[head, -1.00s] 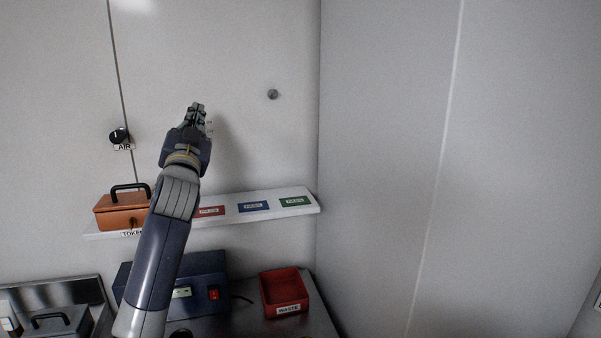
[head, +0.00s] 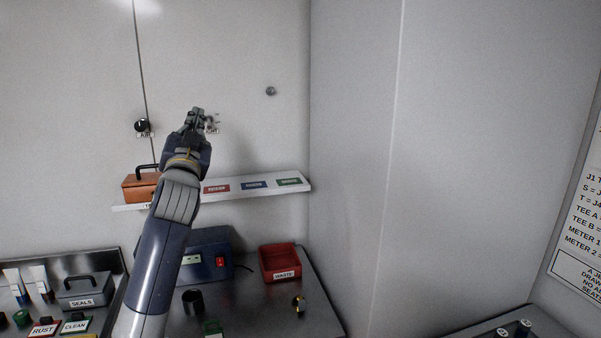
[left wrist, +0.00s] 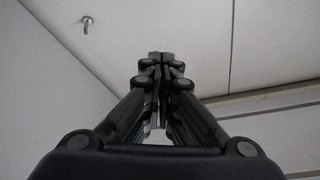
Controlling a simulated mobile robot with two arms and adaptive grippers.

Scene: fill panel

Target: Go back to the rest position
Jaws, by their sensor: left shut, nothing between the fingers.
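My left gripper (head: 197,112) is raised in front of the back wall, above the white shelf. Its fingers are together with nothing between them, as the left wrist view shows (left wrist: 160,58). A small grey part, perhaps a knob or label, shows just right of the fingertips in the head view, partly hidden by them. My right gripper is in neither view.
The white shelf (head: 225,194) holds an orange box (head: 139,187) and red, blue and green labelled cards. Below, the counter carries a dark blue device (head: 209,252), a red WASTE bin (head: 281,264) and a grey SEALS box (head: 84,291). A peg (head: 270,91) juts from the wall.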

